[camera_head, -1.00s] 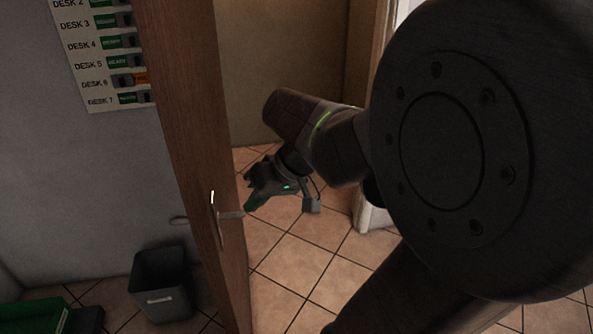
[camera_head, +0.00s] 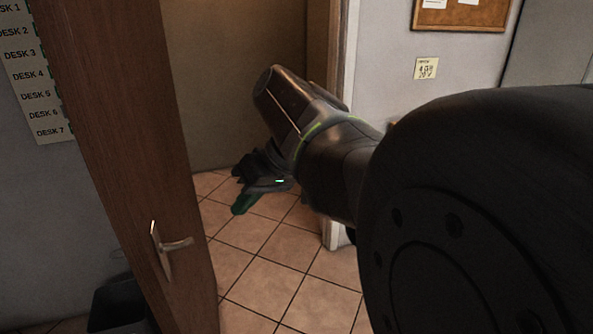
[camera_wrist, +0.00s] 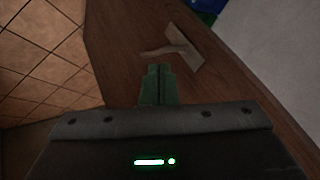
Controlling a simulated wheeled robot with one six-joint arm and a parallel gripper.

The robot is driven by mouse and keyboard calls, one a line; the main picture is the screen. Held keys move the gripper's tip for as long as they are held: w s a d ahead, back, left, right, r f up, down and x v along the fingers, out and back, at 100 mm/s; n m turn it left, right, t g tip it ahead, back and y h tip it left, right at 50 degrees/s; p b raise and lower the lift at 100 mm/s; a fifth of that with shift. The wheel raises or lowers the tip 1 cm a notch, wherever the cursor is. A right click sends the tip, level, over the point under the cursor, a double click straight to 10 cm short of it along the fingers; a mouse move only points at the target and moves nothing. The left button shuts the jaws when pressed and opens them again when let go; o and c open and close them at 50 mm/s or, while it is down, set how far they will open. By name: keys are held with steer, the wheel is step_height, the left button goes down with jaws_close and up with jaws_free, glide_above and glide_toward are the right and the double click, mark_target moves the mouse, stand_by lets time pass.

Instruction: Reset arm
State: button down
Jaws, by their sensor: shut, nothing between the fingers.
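My gripper (camera_head: 243,203) is in the doorway in the head view, beyond the edge of the open wooden door. Its green fingers point down and to the left. In the wrist view my gripper (camera_wrist: 159,70) has its two green fingers together with nothing between them. The door's metal handle (camera_wrist: 175,47) lies just past the fingertips in that view, and they look apart from it. My arm covers much of the right of the head view.
The brown wooden door (camera_head: 125,130) stands open at left, with its lever handle (camera_head: 177,244) on a metal plate. A dark bin (camera_head: 118,305) is behind it. A desk label board (camera_head: 35,85) hangs on the left wall. Tiled floor (camera_head: 270,262) is clear in the doorway. A corkboard (camera_head: 462,14) hangs at upper right.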

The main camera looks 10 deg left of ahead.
steer(key=shift+v, duration=0.8)
steer(key=shift+s+f, duration=0.1)
steer(key=shift+s, duration=0.1)
